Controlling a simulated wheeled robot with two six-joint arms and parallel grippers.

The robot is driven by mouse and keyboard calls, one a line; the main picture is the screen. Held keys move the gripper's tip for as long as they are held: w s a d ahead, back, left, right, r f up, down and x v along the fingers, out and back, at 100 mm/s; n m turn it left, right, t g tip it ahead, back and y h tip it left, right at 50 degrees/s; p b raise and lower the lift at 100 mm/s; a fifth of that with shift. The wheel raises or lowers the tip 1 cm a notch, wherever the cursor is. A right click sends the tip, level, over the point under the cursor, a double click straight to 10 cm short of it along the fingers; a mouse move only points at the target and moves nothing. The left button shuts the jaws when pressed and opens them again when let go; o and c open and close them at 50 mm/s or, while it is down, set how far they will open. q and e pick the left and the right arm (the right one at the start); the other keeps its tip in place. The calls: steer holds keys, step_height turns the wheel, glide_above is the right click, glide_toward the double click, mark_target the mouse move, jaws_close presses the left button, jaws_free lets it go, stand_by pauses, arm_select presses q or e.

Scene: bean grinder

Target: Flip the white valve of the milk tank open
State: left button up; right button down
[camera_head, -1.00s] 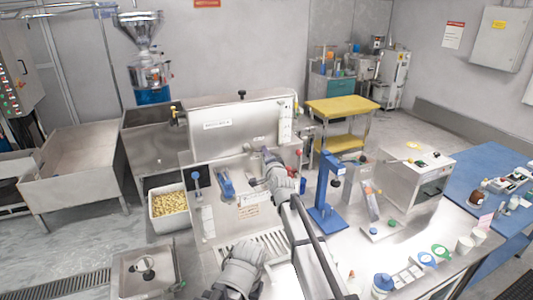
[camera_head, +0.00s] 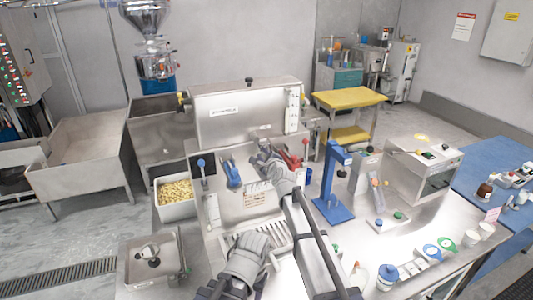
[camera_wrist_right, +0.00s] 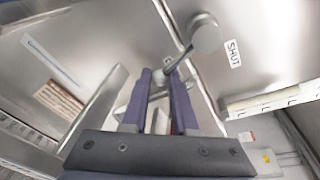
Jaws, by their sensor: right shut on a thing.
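The milk tank (camera_head: 228,112) is the steel box at the back of the machine in the head view. In the right wrist view, a round pivot knob (camera_wrist_right: 205,34) sits beside a "SHUT" label (camera_wrist_right: 232,53), and a lever runs from it down to my fingers. My right gripper (camera_wrist_right: 166,88) is shut on this valve lever, with a pale part (camera_wrist_right: 158,122) between its purple fingers. In the head view my right gripper (camera_head: 262,153) reaches below the tank's front and hides the valve.
A blue-handled part (camera_head: 231,173) stands left of my right gripper and a red-handled part (camera_head: 291,160) close on its right. A blue stand (camera_head: 334,185) rises to the right. A box of yellowish pieces (camera_head: 175,194) stands at the left.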

steer(key=shift+s+a+f+m+y, duration=0.15)
steer(key=shift+s+a+m+y, duration=0.1)
steer(key=shift+a+m, duration=0.45)
steer(key=shift+s+a+f+m+y, duration=0.1)
steer(key=shift+s+a+m+y, duration=0.2)
steer(key=shift+m, duration=0.6)
steer(key=shift+w+a, duration=0.1)
steer(key=c, duration=0.7)
jaws_free()
steer(key=r+p, duration=0.1)
steer(key=r, duration=0.1)
glide_above(265, 178)
steer(key=shift+a+f, duration=0.15)
steer(key=shift+f, duration=0.05)
steer(key=shift+f, duration=0.1)
